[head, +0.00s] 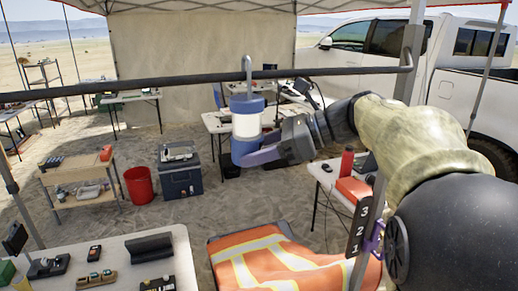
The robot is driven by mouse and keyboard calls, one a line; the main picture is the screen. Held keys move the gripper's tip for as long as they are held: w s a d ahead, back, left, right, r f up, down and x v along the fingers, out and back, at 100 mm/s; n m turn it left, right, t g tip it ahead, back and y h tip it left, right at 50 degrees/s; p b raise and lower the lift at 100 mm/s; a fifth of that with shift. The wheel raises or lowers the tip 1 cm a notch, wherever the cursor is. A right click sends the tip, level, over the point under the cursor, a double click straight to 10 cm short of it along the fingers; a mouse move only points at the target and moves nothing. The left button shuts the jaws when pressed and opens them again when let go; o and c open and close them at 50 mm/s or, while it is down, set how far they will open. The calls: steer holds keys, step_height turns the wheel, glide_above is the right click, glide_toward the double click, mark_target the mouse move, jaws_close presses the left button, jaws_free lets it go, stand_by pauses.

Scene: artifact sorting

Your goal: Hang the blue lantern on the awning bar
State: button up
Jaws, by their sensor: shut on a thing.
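The blue lantern (246,125) has a blue top and base, a pale glowing middle and a grey hook on top. It hangs upright in the middle of the head view. Its hook (247,66) reaches up to the height of the dark awning bar (150,83) and overlaps it in the picture; I cannot tell whether the hook rests on the bar. My gripper (262,156) is shut on the lantern near its base, coming from the right. The lantern partly hides the fingertips.
An orange vest (285,265) lies in front below. A table with small devices (100,268) stands at front left. A red bucket (138,184) and a cooler (180,172) stand beyond. A post (412,50) meets the bar's right end. A white truck (465,75) is at right.

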steer(key=shift+f+b, duration=0.55)
steer(key=shift+f, duration=0.15)
steer(key=o, duration=1.2)
steer(key=shift+p+v, duration=0.9)
steer(key=shift+v, duration=7.8)
